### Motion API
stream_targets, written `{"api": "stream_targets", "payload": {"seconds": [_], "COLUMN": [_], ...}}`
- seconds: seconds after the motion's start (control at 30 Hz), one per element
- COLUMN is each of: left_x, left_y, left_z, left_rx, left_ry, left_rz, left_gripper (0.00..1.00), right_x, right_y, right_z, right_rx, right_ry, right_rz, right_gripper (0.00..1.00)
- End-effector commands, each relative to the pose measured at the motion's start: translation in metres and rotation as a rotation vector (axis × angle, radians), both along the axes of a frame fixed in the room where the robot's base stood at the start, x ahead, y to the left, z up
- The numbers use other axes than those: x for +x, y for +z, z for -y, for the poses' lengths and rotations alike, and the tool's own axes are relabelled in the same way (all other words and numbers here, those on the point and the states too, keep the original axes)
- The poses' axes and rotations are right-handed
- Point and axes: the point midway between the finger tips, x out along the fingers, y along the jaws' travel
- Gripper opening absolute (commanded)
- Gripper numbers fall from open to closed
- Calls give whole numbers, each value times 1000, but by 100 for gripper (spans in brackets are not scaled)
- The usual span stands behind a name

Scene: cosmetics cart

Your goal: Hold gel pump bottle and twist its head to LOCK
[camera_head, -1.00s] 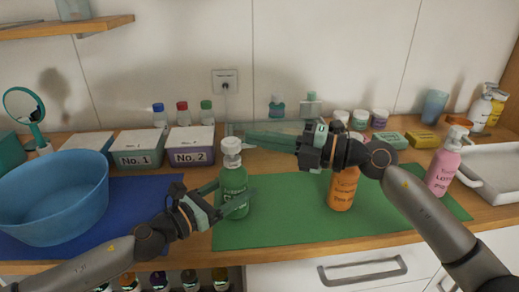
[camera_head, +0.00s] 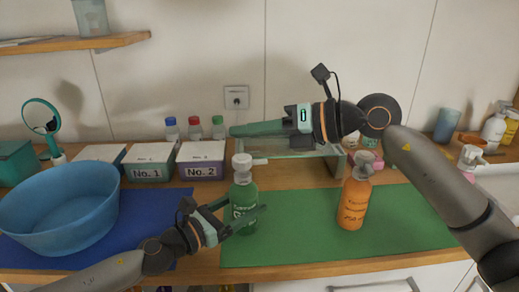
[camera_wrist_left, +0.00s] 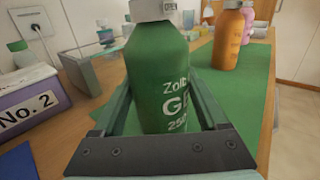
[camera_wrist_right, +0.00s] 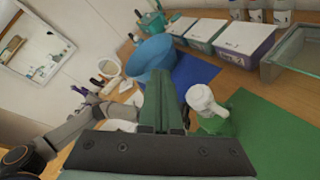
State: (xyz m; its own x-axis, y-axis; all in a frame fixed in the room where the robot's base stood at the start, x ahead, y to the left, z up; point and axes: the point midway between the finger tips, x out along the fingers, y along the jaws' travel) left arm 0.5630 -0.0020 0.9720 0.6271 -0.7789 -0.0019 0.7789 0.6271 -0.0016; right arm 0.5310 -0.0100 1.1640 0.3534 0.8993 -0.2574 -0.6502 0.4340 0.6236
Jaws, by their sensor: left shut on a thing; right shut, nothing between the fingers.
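The green gel pump bottle (camera_head: 244,208) stands upright on the green mat (camera_head: 300,248). Its white pump head (camera_head: 242,168) has its nozzle pointing right in the head view. My left gripper (camera_head: 252,216) is shut around the bottle's body; in the left wrist view the bottle (camera_wrist_left: 158,75) is between both fingers. A white collar (camera_wrist_left: 155,9) there carries the word OPEN; the head above is cut off. My right gripper (camera_head: 234,131) is shut and empty, above the pump head and apart from it. The right wrist view shows the pump head (camera_wrist_right: 203,100) beside the closed fingers (camera_wrist_right: 160,78).
An orange pump bottle (camera_head: 355,204) stands right of the green one. A blue bowl (camera_head: 60,215) is at left on a blue mat (camera_head: 150,205). Boxes No. 1 (camera_head: 150,174) and No. 2 (camera_head: 203,171) and a glass stand (camera_head: 295,172) are behind. Green mat between bottles is clear.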

Motion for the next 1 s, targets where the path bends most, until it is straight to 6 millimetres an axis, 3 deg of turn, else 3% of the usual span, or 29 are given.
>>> {"api": "stream_targets", "payload": {"seconds": [0.43, 0.77, 1.0], "left_x": [0, 0, 0], "left_y": [0, 0, 0], "left_z": [-1, -1, -1], "left_rx": [0, 0, 0], "left_ry": [2, 2, 2], "left_rz": [0, 0, 0], "left_gripper": [0, 0, 0], "right_x": [-2, 3, 10], "right_y": [-16, -18, -9], "right_z": [-23, -17, -3], "right_rx": [-680, -1164, -1485], "right_ry": [389, 819, 1234], "right_rz": [801, 1309, 1587], "right_gripper": [0, 0, 0]}}
